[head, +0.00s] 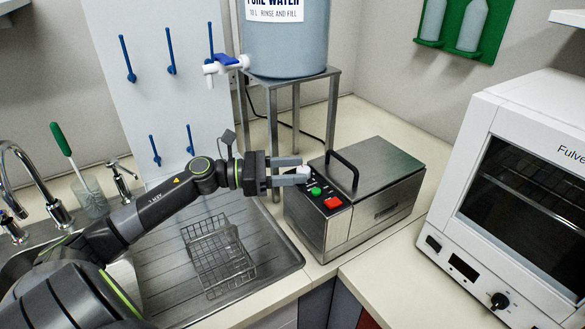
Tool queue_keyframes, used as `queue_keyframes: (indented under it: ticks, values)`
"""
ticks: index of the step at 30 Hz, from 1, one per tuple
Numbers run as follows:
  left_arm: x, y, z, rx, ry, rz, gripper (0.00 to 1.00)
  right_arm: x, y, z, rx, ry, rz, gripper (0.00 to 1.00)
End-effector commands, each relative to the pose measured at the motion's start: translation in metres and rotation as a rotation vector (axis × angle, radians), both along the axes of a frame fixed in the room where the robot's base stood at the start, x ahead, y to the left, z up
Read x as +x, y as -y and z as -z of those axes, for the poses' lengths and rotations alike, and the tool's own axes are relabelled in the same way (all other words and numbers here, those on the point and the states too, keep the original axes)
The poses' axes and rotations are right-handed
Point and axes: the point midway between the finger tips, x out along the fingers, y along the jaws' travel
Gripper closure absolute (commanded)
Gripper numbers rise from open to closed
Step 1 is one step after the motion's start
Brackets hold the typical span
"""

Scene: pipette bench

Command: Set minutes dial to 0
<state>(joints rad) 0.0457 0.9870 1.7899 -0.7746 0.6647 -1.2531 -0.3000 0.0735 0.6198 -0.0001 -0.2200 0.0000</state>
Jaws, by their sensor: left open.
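A steel box with a hinged lid and black handle (398,193) stands on the counter in the middle. Its dark sloping control panel (318,203) carries a green button (315,191) and a red button (333,203). My left gripper (304,168) is open at the far left end of this panel, its two grey fingers pointing right. A small pale part shows between the fingertips; it may be the minutes dial, but the fingers hide most of it and its setting is unreadable. My right gripper is not in view.
A white oven (468,185) with a black knob (498,301) stands at the right. A wire basket (218,255) rests on the ribbed drainboard below my left arm. A blue-grey water tank (285,45) stands on a metal stand behind the gripper. Counter between box and oven is clear.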

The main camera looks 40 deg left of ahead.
Motion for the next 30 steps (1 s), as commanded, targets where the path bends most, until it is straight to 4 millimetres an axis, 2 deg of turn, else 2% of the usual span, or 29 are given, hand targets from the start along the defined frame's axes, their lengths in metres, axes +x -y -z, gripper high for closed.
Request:
queue_keyframes:
  ticks: [11,21,26,30]
  values:
    - [0.002,0.002,0.000,0.001,-0.001,-0.001,0.50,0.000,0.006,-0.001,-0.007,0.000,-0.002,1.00]
    - [0.002,0.002,0.000,0.001,-0.001,-0.001,0.94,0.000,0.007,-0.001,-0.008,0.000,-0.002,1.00]
    - [0.002,0.003,0.000,0.002,-0.003,-0.020,0.94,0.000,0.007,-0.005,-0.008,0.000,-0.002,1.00]
    - [0.000,0.005,-0.001,0.002,-0.006,-0.094,0.94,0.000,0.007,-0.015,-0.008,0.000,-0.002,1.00]
